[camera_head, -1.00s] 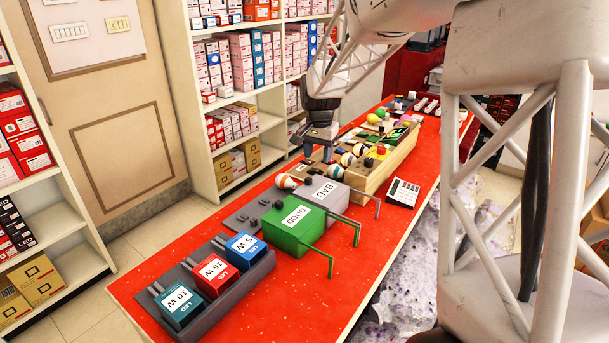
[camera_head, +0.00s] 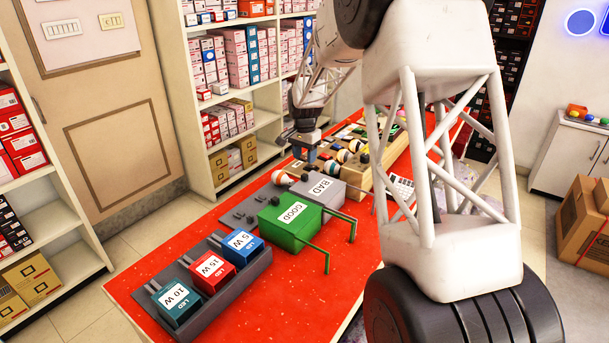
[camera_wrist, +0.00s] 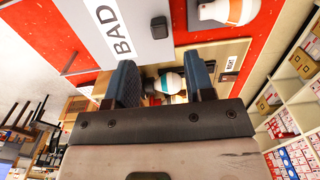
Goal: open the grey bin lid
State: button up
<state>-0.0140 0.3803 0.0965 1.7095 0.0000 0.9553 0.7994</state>
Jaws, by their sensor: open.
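The grey bin (camera_head: 322,189) with its lid marked BAD stands on the red table, just beyond the green bin marked GOOD. Its lid looks closed. In the wrist view the grey lid (camera_wrist: 100,38) fills the upper left, with a small dark knob (camera_wrist: 159,27) near its right edge. My gripper (camera_head: 306,156) is above the table near the far side of the grey bin. In the wrist view my gripper (camera_wrist: 160,82) is open, its two blue fingers apart and pointing toward the lid's edge. Nothing is held; a bulb shows between the fingers, farther off.
The green bin (camera_head: 290,222) stands right beside the grey one. A dark rack (camera_head: 215,284) of blue, red and teal LED boxes is nearer. A wooden tray (camera_head: 367,172) with several bulbs stands beyond. A white and orange bulb (camera_wrist: 228,11) lies near the lid.

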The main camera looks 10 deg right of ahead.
aim_at(305, 174)
jog(key=shift+f, duration=0.15)
jog(key=shift+f, duration=3.75)
grip_shut()
